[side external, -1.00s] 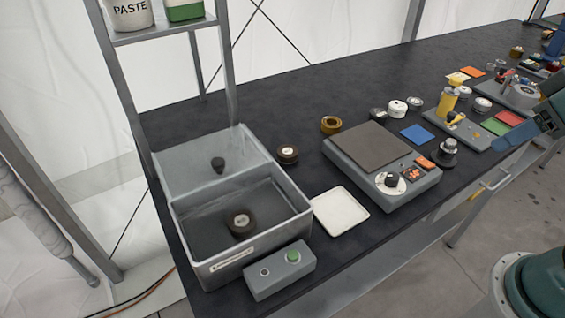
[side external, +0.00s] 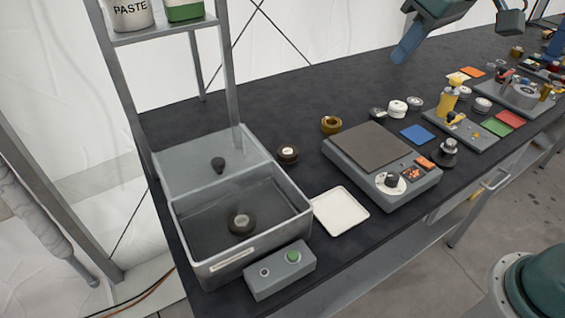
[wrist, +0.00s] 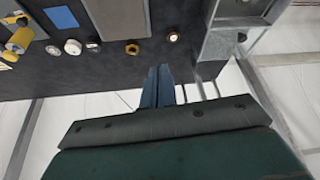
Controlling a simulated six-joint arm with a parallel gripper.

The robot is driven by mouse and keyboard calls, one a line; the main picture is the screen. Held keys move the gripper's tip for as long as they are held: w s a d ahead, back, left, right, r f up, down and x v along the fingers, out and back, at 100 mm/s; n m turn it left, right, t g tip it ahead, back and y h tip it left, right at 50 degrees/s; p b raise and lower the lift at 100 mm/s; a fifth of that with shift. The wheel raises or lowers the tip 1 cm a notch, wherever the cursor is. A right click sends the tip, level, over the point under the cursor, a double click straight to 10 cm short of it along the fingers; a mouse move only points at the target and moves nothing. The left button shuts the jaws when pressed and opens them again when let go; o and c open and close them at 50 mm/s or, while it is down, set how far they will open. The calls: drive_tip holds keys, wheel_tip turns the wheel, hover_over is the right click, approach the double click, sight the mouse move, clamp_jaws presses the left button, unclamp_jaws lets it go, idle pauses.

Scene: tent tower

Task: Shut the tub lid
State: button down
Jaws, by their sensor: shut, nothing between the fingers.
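The grey tub (side external: 250,247) stands at the near left end of the dark table. Its front part is open and shows a dark interior with a round black piece (side external: 241,222) inside. The pale grey lid (side external: 190,172), with a black knob (side external: 218,165), is at the tub's back side and leaves the front uncovered. I cannot tell whether it is flat or tilted. My gripper (side external: 402,57) is shut and empty, above the table's far side, well right of the tub. In the wrist view its fingers (wrist: 158,84) point toward the table, with the lid (wrist: 226,46) at upper right.
A shelf post (side external: 229,70) rises close behind the tub. A grey box with a green button (side external: 280,270) stands in front. The table's back middle is clear.

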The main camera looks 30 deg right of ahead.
drive_tip(key=w+a, duration=0.6)
drive_tip(key=n+g, duration=0.2)
drive_tip(key=n, duration=0.1)
hover_over(208, 165)
wheel_tip(208, 165, down, 10)
drive_tip(key=shift+s+d+r+y, duration=0.1)
drive_tip(key=shift+s+y, duration=0.15)
drive_tip(key=shift+y, duration=0.05)
drive_tip(key=x, duration=1)
drive_tip(key=shift+w+r, duration=0.1)
drive_tip(key=shift+s+d, duration=0.4)
drive_tip(key=shift+s, duration=0.45)
drive_tip(key=shift+s+d, duration=0.45)
drive_tip(key=shift+s, duration=0.45)
